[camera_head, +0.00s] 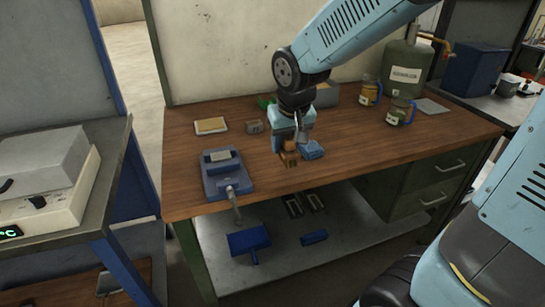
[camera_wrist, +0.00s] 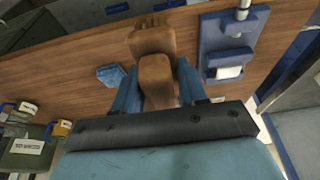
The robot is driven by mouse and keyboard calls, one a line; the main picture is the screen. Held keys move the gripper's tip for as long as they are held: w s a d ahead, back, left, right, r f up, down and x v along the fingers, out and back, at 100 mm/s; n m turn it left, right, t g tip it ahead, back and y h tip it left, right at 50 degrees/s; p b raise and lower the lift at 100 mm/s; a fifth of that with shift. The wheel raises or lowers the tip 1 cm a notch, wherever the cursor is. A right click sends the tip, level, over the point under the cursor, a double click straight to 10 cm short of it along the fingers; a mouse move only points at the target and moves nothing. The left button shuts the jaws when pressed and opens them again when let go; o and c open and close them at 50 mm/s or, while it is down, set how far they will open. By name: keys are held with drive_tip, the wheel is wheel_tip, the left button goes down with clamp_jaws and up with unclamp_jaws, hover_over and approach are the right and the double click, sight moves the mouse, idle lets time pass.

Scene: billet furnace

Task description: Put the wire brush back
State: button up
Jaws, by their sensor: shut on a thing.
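The wire brush (camera_wrist: 155,78) shows in the wrist view as a brown wooden body between the two blue fingers of my gripper (camera_wrist: 158,90). My gripper is shut on it. In the head view my gripper (camera_head: 290,140) hangs over the middle of the wooden workbench, and the brush (camera_head: 289,156) shows as a small brown piece below it, near the front edge. Its bristles cannot be made out. Whether the brush touches the bench cannot be told.
A blue block (camera_head: 312,150) lies just right of my gripper. A blue device (camera_head: 213,186) stands left on the bench (camera_head: 350,150). A tan pad (camera_head: 210,125) and small grey box (camera_head: 254,127) lie behind. Jars (camera_head: 400,112) and a green canister (camera_head: 408,62) stand right.

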drive_tip(key=shift+w+a, duration=0.1)
drive_tip(key=shift+w, duration=0.1)
drive_tip(key=w+f, duration=0.3)
drive_tip(key=w, duration=0.1)
drive_tip(key=w+f, duration=0.3)
drive_tip(key=w, duration=0.1)
drive_tip(key=w+a+f, duration=0.1)
drive_tip(key=w+f, duration=0.2)
drive_tip(key=w, duration=0.1)
drive_tip(key=shift+w, duration=0.4)
drive_tip(key=shift+w+f, duration=0.15)
drive_tip(key=shift+f, duration=0.05)
drive_tip(key=shift+s+x, duration=0.15)
drive_tip(key=shift+x, duration=0.65)
drive_tip(key=shift+s+x, duration=0.2)
drive_tip(key=shift+x, duration=0.6)
drive_tip(key=shift+d+f, duration=0.1)
drive_tip(key=shift+f, duration=0.05)
drive_tip(key=o, duration=1.1)
